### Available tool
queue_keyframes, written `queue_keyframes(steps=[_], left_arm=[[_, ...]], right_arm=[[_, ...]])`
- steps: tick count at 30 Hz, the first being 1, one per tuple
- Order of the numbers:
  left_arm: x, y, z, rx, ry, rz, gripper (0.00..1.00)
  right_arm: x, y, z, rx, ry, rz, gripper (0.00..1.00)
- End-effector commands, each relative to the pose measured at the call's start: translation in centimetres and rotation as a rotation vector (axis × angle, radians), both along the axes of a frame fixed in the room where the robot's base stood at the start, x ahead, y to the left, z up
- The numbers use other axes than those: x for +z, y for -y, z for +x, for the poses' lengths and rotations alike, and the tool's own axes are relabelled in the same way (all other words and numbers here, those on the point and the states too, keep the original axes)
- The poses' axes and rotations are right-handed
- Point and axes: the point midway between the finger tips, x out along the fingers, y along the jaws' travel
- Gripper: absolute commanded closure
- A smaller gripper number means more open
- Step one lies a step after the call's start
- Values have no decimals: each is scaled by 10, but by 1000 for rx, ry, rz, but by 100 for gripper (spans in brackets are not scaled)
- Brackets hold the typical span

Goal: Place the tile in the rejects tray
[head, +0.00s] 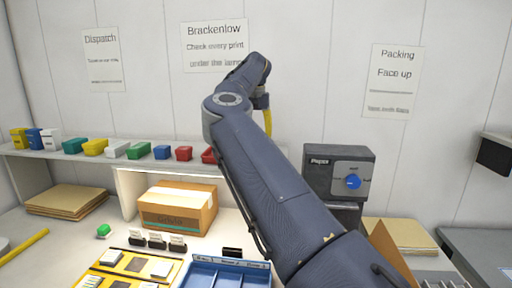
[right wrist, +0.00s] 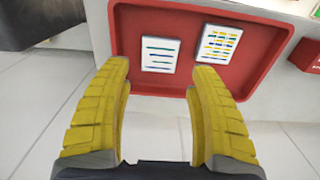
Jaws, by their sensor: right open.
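A red tray (right wrist: 262,48) fills the upper middle of the right wrist view. Two flat white tiles lie in it: one with blue and green lines (right wrist: 160,54), one with a yellow and blue pattern (right wrist: 217,44). My right gripper (right wrist: 160,72) is open and empty, its yellow fingers spread at the tray's near side. The left fingertip stands near the lined tile, the right one below the patterned tile. In the head view my right arm reaches up over the shelf and hides most of its gripper (head: 267,116). My left gripper is not in view.
A shelf (head: 130,165) carries a row of small coloured boxes. A cardboard box (head: 178,207) stands beneath it. A yellow rack (head: 120,270) with tiles and a blue tray (head: 228,275) lie in front. A dark machine with a blue knob (head: 353,181) stands right of my arm.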

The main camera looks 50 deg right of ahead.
Motion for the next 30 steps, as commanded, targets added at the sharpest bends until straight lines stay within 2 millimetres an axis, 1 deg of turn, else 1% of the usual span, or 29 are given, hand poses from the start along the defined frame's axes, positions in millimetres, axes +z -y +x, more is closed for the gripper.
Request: queue_keyframes(steps=[1,4,7,12,17,30], left_arm=[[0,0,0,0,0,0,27],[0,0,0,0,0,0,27],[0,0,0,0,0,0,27],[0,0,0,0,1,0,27],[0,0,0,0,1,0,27],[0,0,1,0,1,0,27]], right_arm=[[9,0,0,2,3,2,40],[24,1,0,2,1,0,40],[33,0,0,2,0,1,40],[42,0,0,0,0,1,40],[45,0,0,-1,0,0,40],[44,0,2,1,3,-1,40]])
